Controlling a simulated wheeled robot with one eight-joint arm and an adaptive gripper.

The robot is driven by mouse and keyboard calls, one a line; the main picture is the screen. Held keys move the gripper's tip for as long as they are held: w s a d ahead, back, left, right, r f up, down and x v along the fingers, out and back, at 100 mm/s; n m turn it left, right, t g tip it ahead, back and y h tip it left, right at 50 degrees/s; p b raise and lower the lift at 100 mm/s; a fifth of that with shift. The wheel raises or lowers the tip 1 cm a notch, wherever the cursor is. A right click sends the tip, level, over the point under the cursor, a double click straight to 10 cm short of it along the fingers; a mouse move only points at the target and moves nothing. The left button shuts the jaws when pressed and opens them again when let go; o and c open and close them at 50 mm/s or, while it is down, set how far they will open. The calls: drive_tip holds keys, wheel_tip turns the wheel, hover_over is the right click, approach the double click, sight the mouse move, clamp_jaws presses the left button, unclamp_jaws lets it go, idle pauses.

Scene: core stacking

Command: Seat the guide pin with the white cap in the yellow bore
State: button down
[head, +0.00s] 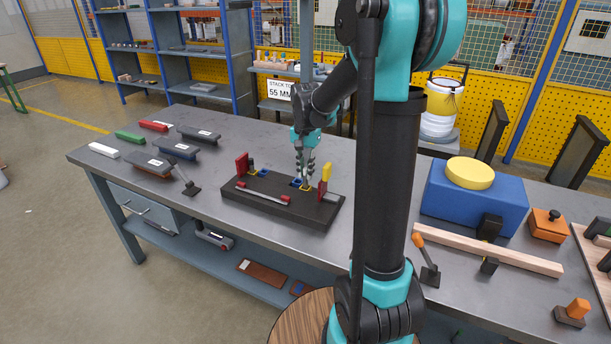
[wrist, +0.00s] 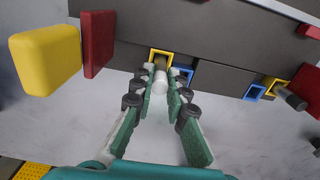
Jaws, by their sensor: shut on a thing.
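The guide pin with the white cap (wrist: 160,82) is between my gripper's fingers in the wrist view. My gripper (wrist: 161,88) is shut on it, and the fingers point down over the dark fixture block. The pin's far end lines up with the yellow-rimmed bore (wrist: 153,53); I cannot tell how deep it reaches. In the head view my gripper (head: 304,172) is above the right part of the block (head: 270,207), at the yellow bore (head: 307,188); the pin is hardly visible there.
A blue bore (wrist: 185,74) lies beside the yellow one. A dark pin (wrist: 290,98) stands in another yellow bore, with another blue bore nearby. A red upright with a yellow block (head: 327,172) stands close right of my gripper. A red-ended bar (head: 262,194) lies along the block.

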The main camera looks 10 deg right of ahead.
drive_tip(key=shift+f, duration=0.95)
drive_tip(key=shift+f, duration=0.1)
drive_tip(key=c, duration=1.5)
unclamp_jaws()
wheel_tip(320, 180, up, 12)
drive_tip(key=shift+r, duration=0.15)
